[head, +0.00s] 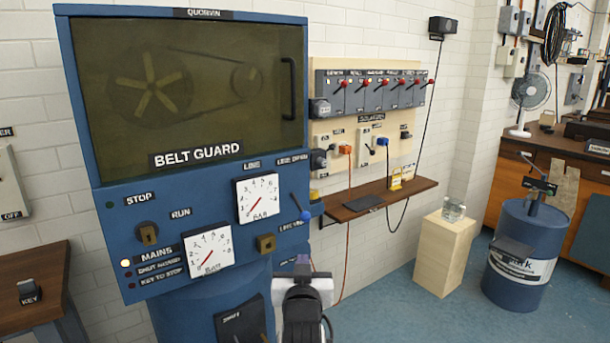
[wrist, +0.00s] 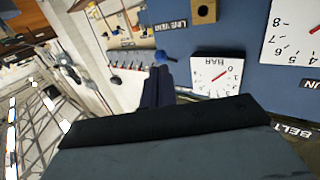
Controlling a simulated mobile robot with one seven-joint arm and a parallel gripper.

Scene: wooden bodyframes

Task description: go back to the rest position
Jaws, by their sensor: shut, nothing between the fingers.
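My gripper (head: 302,262) is in front of the right part of the blue belt guard machine (head: 110,222), low in the head view. In the wrist view its dark fingers (wrist: 158,86) are together, with nothing visible between them. A lever with a blue ball knob (head: 305,215) is above the gripper in the head view. The knob also shows just past the fingertips in the wrist view (wrist: 160,57); I cannot tell whether they touch. The large dark shape across the bottom of the wrist view is part of my own arm.
The machine front carries two white gauges (head: 258,198), a run key switch (head: 147,234) and a lit mains lamp (head: 126,263). A wooden shelf (head: 410,191) lies under the isolator panel. A pale pedestal (head: 443,255) and blue drum (head: 520,262) stand right. Floor between machine and pedestal looks clear.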

